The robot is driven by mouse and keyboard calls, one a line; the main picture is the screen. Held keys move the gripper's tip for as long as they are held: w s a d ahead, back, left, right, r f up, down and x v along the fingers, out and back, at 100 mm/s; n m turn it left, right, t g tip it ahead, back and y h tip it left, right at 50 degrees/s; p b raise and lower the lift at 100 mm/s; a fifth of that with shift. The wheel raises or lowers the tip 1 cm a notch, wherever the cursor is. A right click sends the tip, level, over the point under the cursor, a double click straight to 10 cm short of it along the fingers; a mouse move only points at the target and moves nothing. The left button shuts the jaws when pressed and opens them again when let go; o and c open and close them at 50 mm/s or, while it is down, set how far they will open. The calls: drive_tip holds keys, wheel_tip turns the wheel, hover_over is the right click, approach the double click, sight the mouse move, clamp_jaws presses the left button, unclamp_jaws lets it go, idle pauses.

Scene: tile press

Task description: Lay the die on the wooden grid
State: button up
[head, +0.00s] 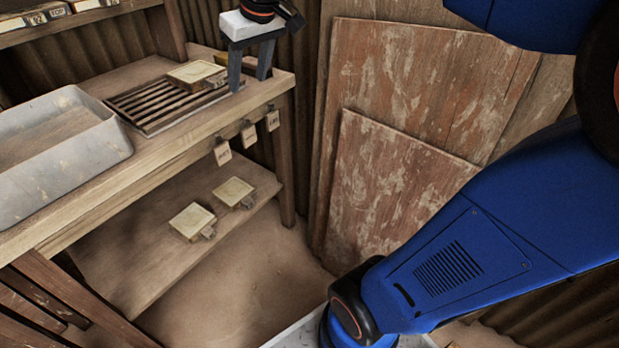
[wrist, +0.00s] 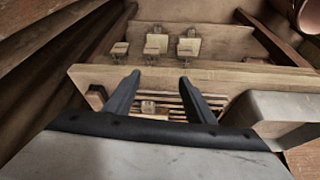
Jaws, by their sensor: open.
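A square, cream-topped die (head: 197,73) lies on the right part of the slatted wooden grid (head: 130,104) on the bench, its small handle towards my gripper. My gripper (head: 250,84) is just right of the die in the head view, fingers pointing down, open and empty. In the wrist view the open fingertips (wrist: 159,79) are spread, with the grid slats (wrist: 174,101) and a small block (wrist: 148,107), perhaps the die's handle, seen between them. I cannot tell whether a finger touches the die. Most of the die is hidden in the wrist view.
Two similar dies (head: 192,221) (head: 234,191) lie on the lower shelf (head: 130,262). A grey tub (head: 62,165) stands left of the grid. Several tags (head: 223,153) hang along the bench edge. Wooden boards (head: 395,190) lean on the wall to the right.

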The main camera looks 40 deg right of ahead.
drive_tip(key=s+f+m, duration=0.1)
drive_tip(key=s+f, duration=0.7)
drive_tip(key=s, duration=0.3)
drive_tip(key=s+d+f+m, duration=0.1)
drive_tip(key=s+f, duration=0.7)
drive_tip(key=s, duration=0.2)
drive_tip(key=shift+s+d+f+h, duration=0.15)
drive_tip(key=shift+s+f+h, duration=0.1)
drive_tip(key=shift+s+h, duration=0.15)
